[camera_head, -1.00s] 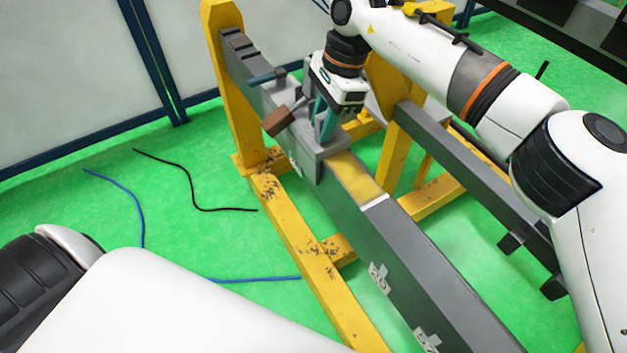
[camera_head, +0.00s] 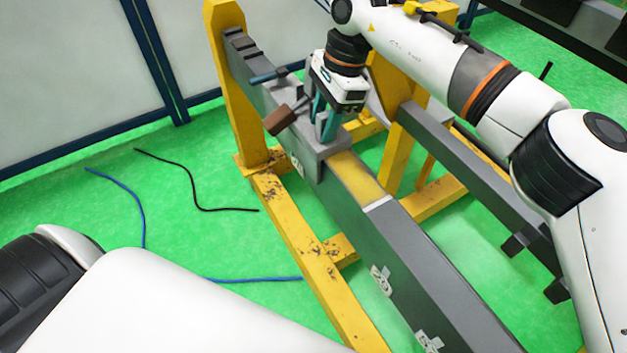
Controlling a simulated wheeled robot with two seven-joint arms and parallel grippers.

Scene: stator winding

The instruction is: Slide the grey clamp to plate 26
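The grey clamp (camera_head: 333,147) sits around the long grey beam (camera_head: 425,262), towards its far end, with a brown block-ended handle (camera_head: 280,121) sticking out to the left. My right gripper (camera_head: 323,135) points down at the clamp from above, its teal fingers at the clamp's top. Whether the fingers are closed on it is hard to see. Pale number labels (camera_head: 381,279) are on the beam's side, and another label (camera_head: 430,341) is nearer. I cannot read their numbers surely. My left gripper is out of view; only white and black parts of my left arm show.
A yellow strip (camera_head: 356,176) lies on the beam's top just in front of the clamp. A dark bar (camera_head: 268,76) crosses the beam behind it. Yellow stand frames (camera_head: 240,115) hold the beam. A second dark beam (camera_head: 455,165) runs on the right. Cables (camera_head: 190,180) lie on the green floor.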

